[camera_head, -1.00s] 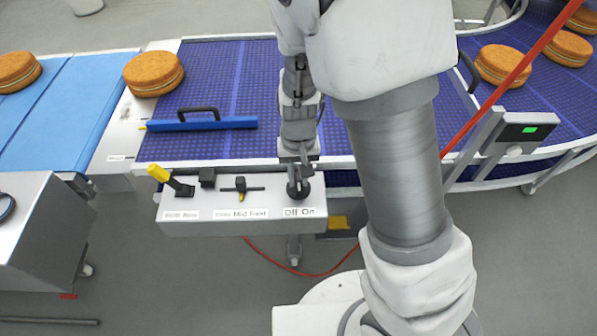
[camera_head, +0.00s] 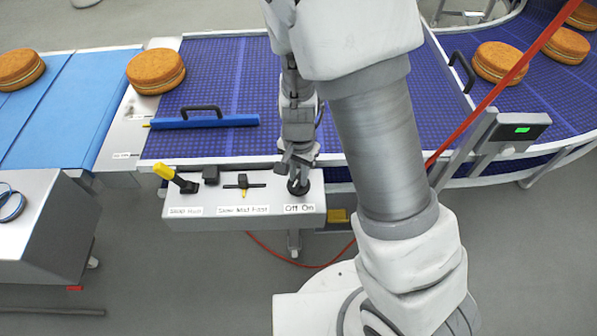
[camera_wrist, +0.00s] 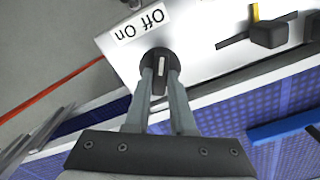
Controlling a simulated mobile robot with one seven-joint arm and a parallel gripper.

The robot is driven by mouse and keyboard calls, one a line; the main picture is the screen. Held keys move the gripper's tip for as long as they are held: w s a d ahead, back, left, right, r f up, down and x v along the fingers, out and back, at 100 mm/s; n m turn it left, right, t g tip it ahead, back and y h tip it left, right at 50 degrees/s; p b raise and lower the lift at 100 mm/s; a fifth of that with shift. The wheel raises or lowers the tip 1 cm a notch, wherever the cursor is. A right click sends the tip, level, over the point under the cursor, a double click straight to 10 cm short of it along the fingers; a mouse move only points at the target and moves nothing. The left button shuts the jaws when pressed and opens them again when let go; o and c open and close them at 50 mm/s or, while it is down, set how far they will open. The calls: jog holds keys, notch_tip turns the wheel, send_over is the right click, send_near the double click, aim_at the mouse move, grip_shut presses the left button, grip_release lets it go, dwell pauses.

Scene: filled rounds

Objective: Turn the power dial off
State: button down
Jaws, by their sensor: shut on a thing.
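The power dial (camera_head: 298,187) is a black round knob at the right end of the grey control box (camera_head: 245,214), above a label (camera_head: 299,208) reading "Off On". In the wrist view the dial (camera_wrist: 160,62) carries a white line, and the label (camera_wrist: 138,24) appears upside down. My gripper (camera_wrist: 161,84) is shut on the dial's raised grip, one finger on each side. In the head view my gripper (camera_head: 298,174) comes down on the dial from above and partly hides it.
A yellow-tipped lever (camera_head: 176,179) and a black selector (camera_head: 243,184) sit left on the box. A blue bar with a black handle (camera_head: 203,119) lies across the blue conveyor (camera_head: 230,75). Round cakes (camera_head: 156,71) rest on the belts. A red cable (camera_head: 300,263) hangs below the box.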

aim_at(299, 179)
dwell(0.3)
jog(key=c, duration=0.8)
grip_release()
jog(key=shift+o, duration=0.2)
notch_tip(299, 179, up, 18)
jog(key=p, duration=0.2)
jog(key=shift+f+p, duration=0.25)
jog(key=shift+p, duration=0.1)
jog(key=shift+r, duration=0.1)
jog(key=s+d+r+n+t, duration=0.5)
jog(key=s+d+r, duration=0.5)
jog(key=s+r, duration=0.2)
notch_tip(299, 179, up, 2)
jog(key=shift+s+d+r+n+t, duration=0.1)
jog(key=shift+s+d+n+t, duration=0.2)
jog(key=shift+n, duration=0.4)
